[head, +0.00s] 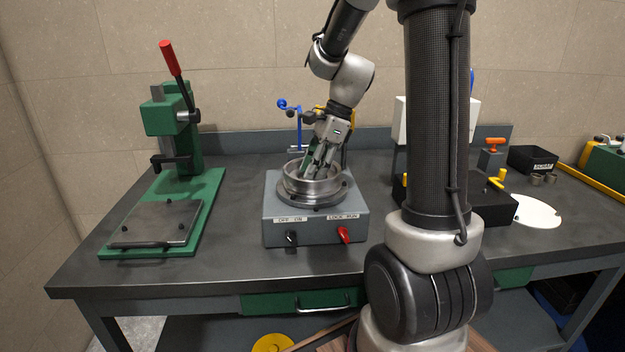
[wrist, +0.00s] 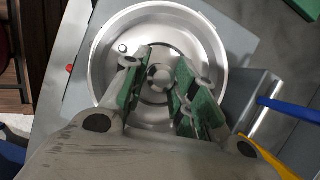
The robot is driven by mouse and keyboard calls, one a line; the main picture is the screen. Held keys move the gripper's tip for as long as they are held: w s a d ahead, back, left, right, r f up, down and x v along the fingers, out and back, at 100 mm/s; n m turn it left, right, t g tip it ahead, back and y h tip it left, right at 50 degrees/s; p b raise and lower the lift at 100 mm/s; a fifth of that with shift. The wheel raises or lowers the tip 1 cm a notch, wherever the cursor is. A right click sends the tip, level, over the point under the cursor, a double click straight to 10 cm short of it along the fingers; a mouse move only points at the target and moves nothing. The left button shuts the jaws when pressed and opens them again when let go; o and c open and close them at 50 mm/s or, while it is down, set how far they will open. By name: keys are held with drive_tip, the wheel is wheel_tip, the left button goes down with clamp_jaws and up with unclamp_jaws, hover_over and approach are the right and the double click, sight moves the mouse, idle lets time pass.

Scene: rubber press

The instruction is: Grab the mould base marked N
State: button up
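My gripper (head: 320,165) points down into the round metal bowl (head: 312,190) on top of a grey machine. In the wrist view its green-padded fingers (wrist: 162,85) are apart, over the bowl (wrist: 205,40). A small round metal piece (wrist: 160,77) shows at the bowl's centre between the fingers. I cannot tell whether the fingers touch it or whether it is a part of the bowl. No letter N is readable in either view, so I cannot pick out the mould base marked N.
The grey machine (head: 285,225) has a black and a red switch. A green press (head: 170,190) stands left. A black box (head: 532,159), small metal cylinders (head: 537,179) and a white disc (head: 535,212) lie right. Blue (wrist: 290,108) and yellow handles are close beside the bowl.

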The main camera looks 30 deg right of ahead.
clamp_jaws()
drive_tip(key=shift+r, duration=0.2)
